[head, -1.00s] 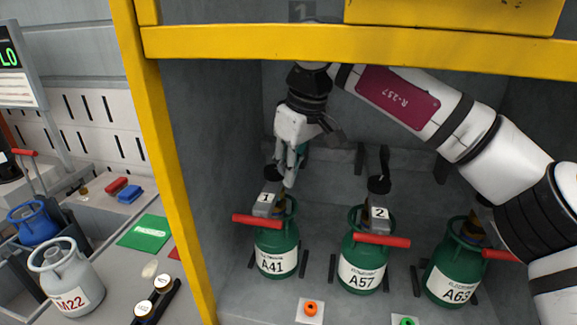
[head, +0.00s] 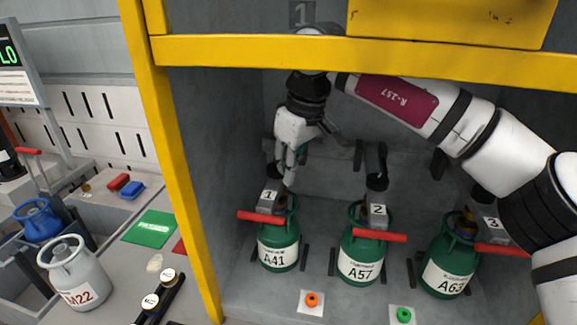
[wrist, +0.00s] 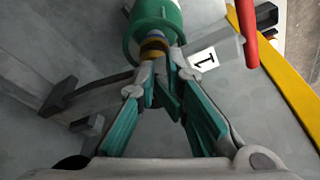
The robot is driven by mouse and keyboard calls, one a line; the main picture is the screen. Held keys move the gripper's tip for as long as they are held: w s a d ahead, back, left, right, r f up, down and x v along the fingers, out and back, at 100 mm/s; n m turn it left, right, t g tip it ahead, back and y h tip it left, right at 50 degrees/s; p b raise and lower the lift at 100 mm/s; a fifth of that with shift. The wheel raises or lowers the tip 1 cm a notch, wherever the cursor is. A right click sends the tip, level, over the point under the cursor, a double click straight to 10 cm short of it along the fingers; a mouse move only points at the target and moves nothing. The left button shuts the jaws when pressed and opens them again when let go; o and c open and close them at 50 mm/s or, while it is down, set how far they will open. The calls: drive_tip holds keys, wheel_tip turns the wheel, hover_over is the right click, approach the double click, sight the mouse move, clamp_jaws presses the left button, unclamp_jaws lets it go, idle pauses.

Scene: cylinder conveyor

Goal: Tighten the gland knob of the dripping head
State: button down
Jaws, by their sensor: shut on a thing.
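Three green cylinders stand in the bay: A41 (head: 279,257), A57 (head: 361,268) and A63 (head: 447,281). Grey heads numbered 1 (head: 268,196), 2 (head: 377,214) and 3 (head: 491,229) sit at their tops, with red bars. My gripper (head: 288,178) reaches down to head 1 above A41. In the wrist view its teal-padded fingers (wrist: 164,80) are closed in beside the brass-coloured collar (wrist: 154,46). They are shut on a part of head 1, apparently the gland knob, which the fingers mostly hide. I cannot see a drip at any head.
A yellow frame post (head: 176,160) and crossbar (head: 350,54) border the bay. An orange disc (head: 311,299) and a green disc (head: 404,315) lie on white cards in front. Grey cylinder M22 (head: 73,275) stands on the bench at left.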

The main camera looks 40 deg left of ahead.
drive_tip(key=shift+d, duration=0.1)
idle(0.6)
drive_tip(key=shift+s+d+p, duration=0.1)
drive_tip(key=shift+d+p, duration=0.2)
drive_tip(key=shift+p, duration=0.05)
drive_tip(key=shift+a+b+v, duration=0.25)
drive_tip(key=shift+b+v, duration=0.35)
drive_tip(key=shift+v, duration=0.35)
drive_tip(key=shift+a+b+v, duration=0.2)
drive_tip(key=shift+b+v, duration=0.4)
drive_tip(key=shift+v, duration=0.4)
drive_tip(key=shift+a+b+v, duration=0.25)
drive_tip(key=shift+b+v, duration=0.35)
drive_tip(key=shift+v, duration=0.35)
drive_tip(key=shift+r, duration=0.2)
